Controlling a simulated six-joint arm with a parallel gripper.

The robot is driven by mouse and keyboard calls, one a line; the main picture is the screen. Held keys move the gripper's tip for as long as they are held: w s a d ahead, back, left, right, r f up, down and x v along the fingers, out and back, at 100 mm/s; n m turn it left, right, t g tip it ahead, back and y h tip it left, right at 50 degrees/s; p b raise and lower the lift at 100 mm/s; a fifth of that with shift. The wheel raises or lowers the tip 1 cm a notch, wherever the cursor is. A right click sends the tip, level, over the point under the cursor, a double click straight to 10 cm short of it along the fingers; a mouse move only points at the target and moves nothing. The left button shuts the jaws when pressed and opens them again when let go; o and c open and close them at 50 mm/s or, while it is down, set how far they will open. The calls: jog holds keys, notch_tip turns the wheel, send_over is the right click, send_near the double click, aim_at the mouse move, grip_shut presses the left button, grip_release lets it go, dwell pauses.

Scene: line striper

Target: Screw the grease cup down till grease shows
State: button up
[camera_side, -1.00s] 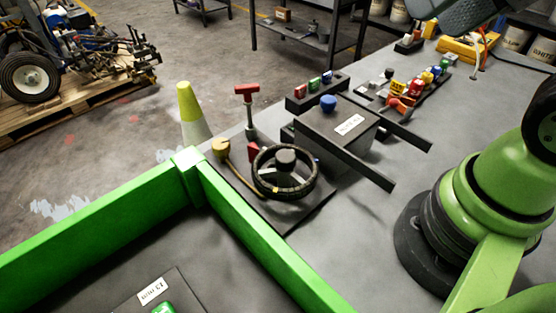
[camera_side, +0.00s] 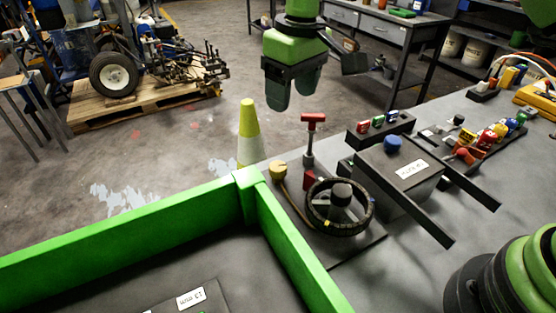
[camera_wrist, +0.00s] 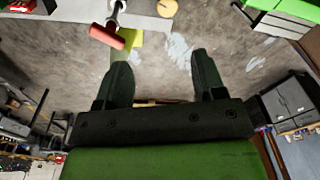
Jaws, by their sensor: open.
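A small tan-yellow round cap (camera_side: 277,170) with a thin yellow line running from it sits at the bench's left edge; it may be the grease cup, but I cannot tell for sure. It also shows at the top of the wrist view (camera_wrist: 167,8). Beside it stand a red T-handle (camera_side: 313,118) and a black handwheel (camera_side: 339,222) with a dark hub. My gripper (camera_side: 292,92) hangs above and behind these, over the floor side, open and empty. In the wrist view its two dark fingers (camera_wrist: 160,68) are apart, with floor between them. No grease is distinguishable.
A grey box with a blue knob (camera_side: 393,143) and dark rails stands right of the handwheel. Small coloured blocks lie farther right. A green-walled tray (camera_side: 120,230) fills the front left. A yellow-white cone (camera_side: 249,130) stands behind.

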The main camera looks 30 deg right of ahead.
jog(key=n, duration=0.1)
send_near(278, 166)
jog(key=shift+g+h, duration=0.3)
jog(key=shift+g, duration=0.1)
jog(key=f, duration=0.9)
jog(key=shift+w+a+f, duration=0.2)
jog(key=shift+w+a, duration=0.05)
jog(key=shift+w, duration=0.15)
jog(key=c, duration=0.9)
